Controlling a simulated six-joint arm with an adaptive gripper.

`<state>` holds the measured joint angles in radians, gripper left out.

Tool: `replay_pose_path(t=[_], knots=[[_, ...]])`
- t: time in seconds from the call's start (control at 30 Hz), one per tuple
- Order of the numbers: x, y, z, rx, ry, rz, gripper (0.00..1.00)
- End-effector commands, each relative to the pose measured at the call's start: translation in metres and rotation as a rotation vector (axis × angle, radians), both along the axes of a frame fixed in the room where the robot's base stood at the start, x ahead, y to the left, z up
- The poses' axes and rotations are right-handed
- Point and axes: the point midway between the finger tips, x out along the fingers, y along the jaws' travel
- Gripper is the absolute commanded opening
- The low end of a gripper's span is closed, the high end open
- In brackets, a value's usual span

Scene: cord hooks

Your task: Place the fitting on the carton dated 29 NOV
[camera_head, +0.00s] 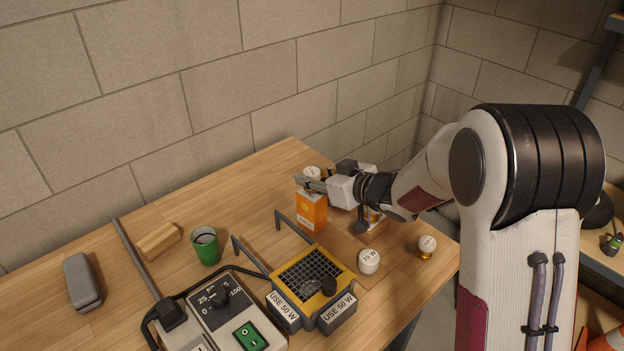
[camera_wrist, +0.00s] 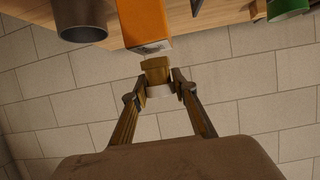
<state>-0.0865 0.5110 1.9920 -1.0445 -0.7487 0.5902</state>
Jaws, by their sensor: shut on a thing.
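My gripper (camera_head: 314,184) is shut on a fitting (camera_head: 312,172) with a white cap and a brass lower part. The fitting also shows between my fingers in the wrist view (camera_wrist: 156,72). It is held at the top of an orange carton (camera_head: 312,212); I cannot tell whether they touch. The carton stands on the table, and its printed end shows in the wrist view (camera_wrist: 150,47). The print is too small to read as a date. Another carton (camera_head: 376,215) is mostly hidden behind my wrist.
A white-capped "70 W" fitting (camera_head: 369,262) and a smaller one with a brass base (camera_head: 427,245) stand at right. A yellow-framed grille box (camera_head: 308,275), green cup (camera_head: 205,246), wooden block (camera_head: 158,240), grey case (camera_head: 82,281) and dial unit (camera_head: 222,308) occupy the front and left.

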Motion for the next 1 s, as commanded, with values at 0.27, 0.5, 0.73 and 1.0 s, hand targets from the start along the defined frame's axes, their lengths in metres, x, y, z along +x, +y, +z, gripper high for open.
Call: replay_pose_path(t=[0.27,0.5,0.73,1.0], knots=[[0.0,0.0001,-0.0119,0.0,-0.001,0.0,0.04],[-0.0001,0.0,-0.0122,0.0,-0.001,0.0,0.04],[-0.0001,0.0,-0.0146,0.0,-0.001,0.0,0.44],[-0.0001,0.0,-0.0145,0.0,-0.001,0.0,0.44]])
